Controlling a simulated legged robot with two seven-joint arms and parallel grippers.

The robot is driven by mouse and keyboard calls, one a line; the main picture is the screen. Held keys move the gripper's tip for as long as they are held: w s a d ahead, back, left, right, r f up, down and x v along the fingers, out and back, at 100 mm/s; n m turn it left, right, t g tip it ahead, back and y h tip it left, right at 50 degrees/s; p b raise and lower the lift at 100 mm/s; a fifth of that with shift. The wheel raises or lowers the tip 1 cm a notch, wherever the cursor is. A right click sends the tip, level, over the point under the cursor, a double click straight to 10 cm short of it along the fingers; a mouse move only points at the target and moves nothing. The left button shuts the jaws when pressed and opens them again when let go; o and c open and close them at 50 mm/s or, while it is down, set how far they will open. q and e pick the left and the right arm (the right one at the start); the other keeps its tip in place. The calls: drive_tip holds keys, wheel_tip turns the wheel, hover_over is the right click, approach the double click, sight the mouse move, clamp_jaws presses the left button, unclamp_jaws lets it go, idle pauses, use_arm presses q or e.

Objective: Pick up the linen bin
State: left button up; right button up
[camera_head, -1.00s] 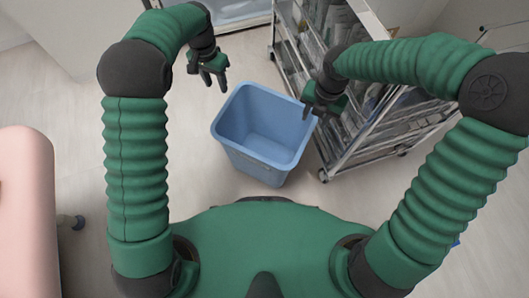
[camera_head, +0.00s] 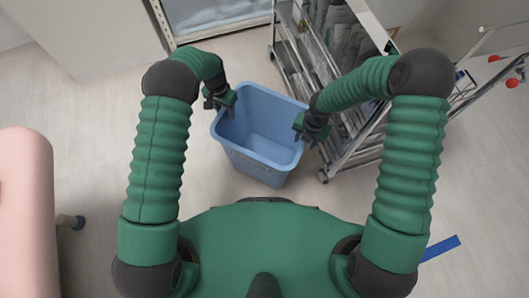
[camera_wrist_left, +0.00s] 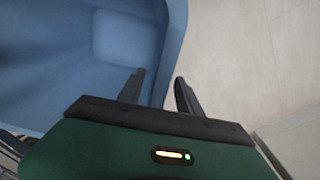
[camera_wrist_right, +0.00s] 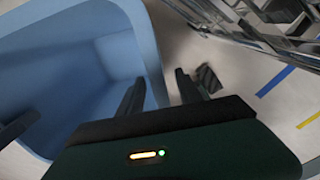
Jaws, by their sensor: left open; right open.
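The linen bin (camera_head: 262,160) is an empty blue open-topped tub standing upright on the floor in front of me. My left gripper (camera_head: 222,106) is open at the bin's left rim. In the left wrist view the bin's rim (camera_wrist_left: 178,45) runs between the fingers (camera_wrist_left: 160,95), one over the inside and one outside. My right gripper (camera_head: 308,137) is open at the bin's right rim. In the right wrist view the bin's wall (camera_wrist_right: 150,50) also passes between the fingers (camera_wrist_right: 160,95). I cannot tell whether any finger touches the bin.
A metal cart (camera_head: 345,155) with loaded shelves stands close to the bin's right side. A pink padded couch (camera_head: 25,215) is at the far left. A trolley with red knobs (camera_head: 493,58) is at the far right. The floor left of the bin is clear.

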drive_tip(key=shift+c, duration=0.2)
use_arm(q)
clamp_jaws()
use_arm(e)
clamp_jaws()
idle(1.0)
